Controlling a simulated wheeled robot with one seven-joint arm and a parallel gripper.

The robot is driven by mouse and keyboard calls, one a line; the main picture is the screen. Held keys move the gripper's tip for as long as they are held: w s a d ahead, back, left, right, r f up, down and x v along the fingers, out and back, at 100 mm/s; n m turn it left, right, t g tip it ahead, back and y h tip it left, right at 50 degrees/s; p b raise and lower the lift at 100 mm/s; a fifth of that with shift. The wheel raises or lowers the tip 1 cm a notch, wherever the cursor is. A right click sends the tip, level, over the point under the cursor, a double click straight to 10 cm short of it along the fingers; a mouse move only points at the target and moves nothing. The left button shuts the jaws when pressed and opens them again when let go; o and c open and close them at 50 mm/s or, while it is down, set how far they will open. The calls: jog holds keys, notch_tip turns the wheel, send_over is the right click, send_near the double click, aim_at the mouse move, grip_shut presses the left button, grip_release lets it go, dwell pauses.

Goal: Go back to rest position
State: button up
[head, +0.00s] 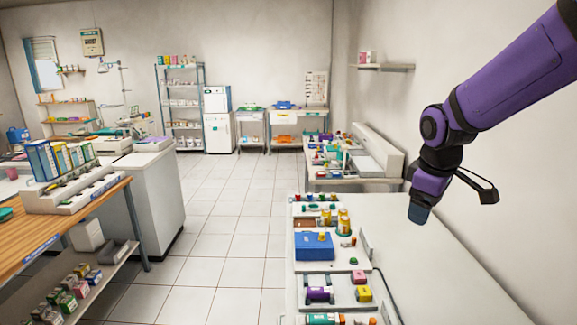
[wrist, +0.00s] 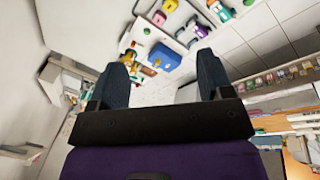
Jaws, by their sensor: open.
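My purple arm reaches in from the upper right in the head view. My gripper (head: 419,213) hangs at its end, above the right part of the white counter (head: 450,262) and clear of it. In the wrist view my gripper (wrist: 162,82) shows two dark fingers spread wide apart. There is nothing between the fingers, only the floor and room behind them. The gripper touches nothing that I can see.
A blue box (head: 313,246), yellow bottles (head: 343,220) and small coloured items stand on the counter's left part. A second bench (head: 350,181) is behind it. A wooden table (head: 85,222) is at left. The tiled floor (head: 215,215) between is clear.

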jog(key=s+d+r+m+t, duration=0.1)
jog(key=s+r+m, duration=0.3)
jog(key=s, duration=0.7)
jog(key=s+d+r+m+t, duration=0.1)
jog(key=s+r+m, duration=0.3)
jog(key=s, duration=0.8)
jog(key=shift+r+m+t+y, duration=0.2)
jog(key=shift+m+t+y, duration=0.1)
jog(key=shift+m+y, duration=0.15)
